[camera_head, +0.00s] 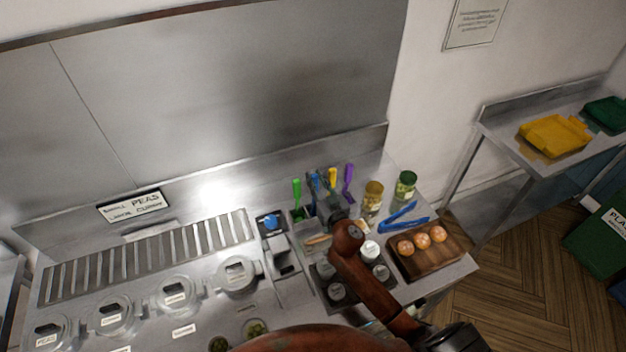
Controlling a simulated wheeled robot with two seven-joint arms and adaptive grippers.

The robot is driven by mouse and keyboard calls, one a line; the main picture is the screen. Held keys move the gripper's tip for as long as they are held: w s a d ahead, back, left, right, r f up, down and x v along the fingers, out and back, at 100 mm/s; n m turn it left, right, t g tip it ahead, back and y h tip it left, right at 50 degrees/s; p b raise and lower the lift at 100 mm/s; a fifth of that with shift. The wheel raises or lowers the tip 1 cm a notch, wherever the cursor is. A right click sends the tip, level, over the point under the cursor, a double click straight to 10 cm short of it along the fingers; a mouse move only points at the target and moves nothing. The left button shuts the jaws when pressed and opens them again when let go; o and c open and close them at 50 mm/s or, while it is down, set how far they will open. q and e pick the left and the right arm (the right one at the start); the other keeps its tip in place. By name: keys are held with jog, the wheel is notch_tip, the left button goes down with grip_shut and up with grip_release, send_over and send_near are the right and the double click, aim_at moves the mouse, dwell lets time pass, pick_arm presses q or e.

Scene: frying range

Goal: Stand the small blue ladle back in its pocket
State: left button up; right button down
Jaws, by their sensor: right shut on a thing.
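My right gripper (323,190) reaches in over the rack of upright utensils from the front right. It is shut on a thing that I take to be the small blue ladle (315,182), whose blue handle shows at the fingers. The ladle's lower end is hidden behind the gripper and wrist. I cannot tell whether it is inside a pocket. A green handle (297,190) stands left of the gripper; a yellow handle (332,177) and a purple handle (349,173) stand just right of it. The pockets are mostly hidden. My left gripper is not in view.
Two jars (373,196) with yellow and green lids, blue tongs (403,218) and a wooden tray (446,242) of round orange-brown items stand to the right. Lidded round wells (178,293) and a slotted grille (150,262) lie left. A steel back wall rises behind.

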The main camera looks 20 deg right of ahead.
jog(key=c, duration=1.8)
grip_release()
jog(key=shift+o, duration=0.2)
jog(key=shift+r, duration=0.1)
jog(key=s+b, duration=0.1)
jog(key=s, duration=1.1)
jog(key=shift+a, duration=0.3)
